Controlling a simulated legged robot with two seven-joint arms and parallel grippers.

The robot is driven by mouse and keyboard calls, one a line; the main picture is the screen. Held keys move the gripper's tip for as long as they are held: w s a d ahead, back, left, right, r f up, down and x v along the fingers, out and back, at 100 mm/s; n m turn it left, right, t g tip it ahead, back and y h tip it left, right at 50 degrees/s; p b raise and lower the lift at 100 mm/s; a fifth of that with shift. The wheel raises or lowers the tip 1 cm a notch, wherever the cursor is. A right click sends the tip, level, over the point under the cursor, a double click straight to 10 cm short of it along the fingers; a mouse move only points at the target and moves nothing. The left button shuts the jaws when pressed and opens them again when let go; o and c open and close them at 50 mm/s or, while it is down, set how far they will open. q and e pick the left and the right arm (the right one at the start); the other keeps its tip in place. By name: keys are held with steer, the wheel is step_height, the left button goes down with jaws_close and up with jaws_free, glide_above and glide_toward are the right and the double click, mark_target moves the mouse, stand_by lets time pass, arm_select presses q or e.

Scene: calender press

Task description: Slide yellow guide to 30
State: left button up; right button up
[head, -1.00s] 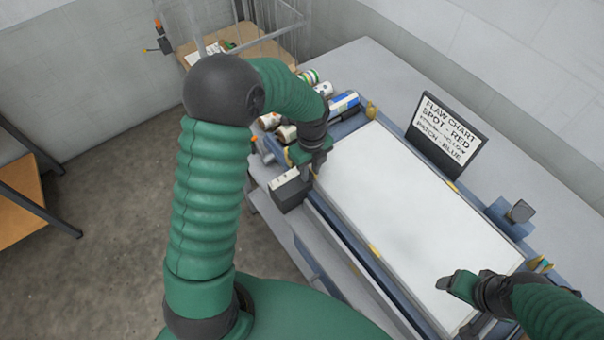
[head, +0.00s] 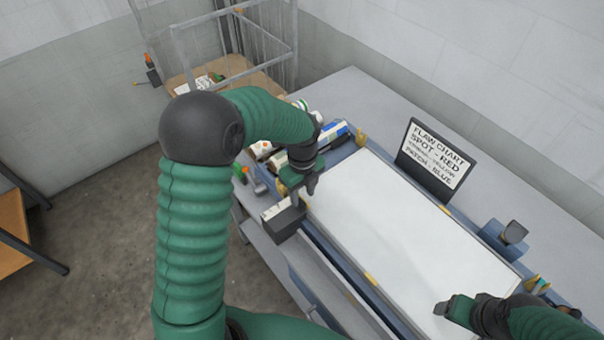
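Small yellow pieces sit along the press edges: one on the near rail (head: 370,279), one at the far left corner (head: 361,137), one on the far rail (head: 444,209) and one at the right end (head: 533,283). I cannot tell which is the guide, and no scale number is readable. My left gripper (head: 304,193) points down at the near left corner of the white sheet (head: 400,225), beside a dark box; its fingers look a little apart with nothing seen between them. My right gripper (head: 442,307) is over the sheet's near right corner; its finger gap is hidden.
A dark box with a pale top (head: 284,218) stands at the press's near left corner. Cans and rolls (head: 330,133) lie behind my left gripper. A flaw chart sign (head: 435,158) stands at the far side. The middle of the sheet is clear.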

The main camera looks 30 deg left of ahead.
mark_target(302, 198)
steer(key=shift+f+b, duration=0.5)
steer(key=shift+f, duration=0.05)
arm_select(q)
step_height(302, 198, up, 14)
steer(key=shift+w+a+f, duration=0.15)
steer(key=shift+w+a, duration=0.05)
arm_select(e)
steer(key=shift+a, duration=0.1)
steer(key=shift+s+b+x, duration=0.2)
steer(key=shift+b+x, duration=0.7)
steer(key=shift+x, duration=0.05)
steer(key=shift+s+f+b, duration=0.15)
steer(key=shift+f+b, duration=0.4)
steer(key=shift+b, duration=0.05)
arm_select(q)
steer(key=s+d+f+n+t, duration=0.1)
steer(key=s+d+f+n, duration=0.2)
steer(key=s+f+n, duration=0.4)
steer(key=s+d+f+n+t, duration=0.1)
steer(key=s+f+n, duration=0.6)
steer(key=n, duration=0.8)
steer(key=shift+d+f+n+t, duration=0.25)
steer(key=shift+d+n+t, duration=0.05)
steer(key=shift+d, duration=0.6)
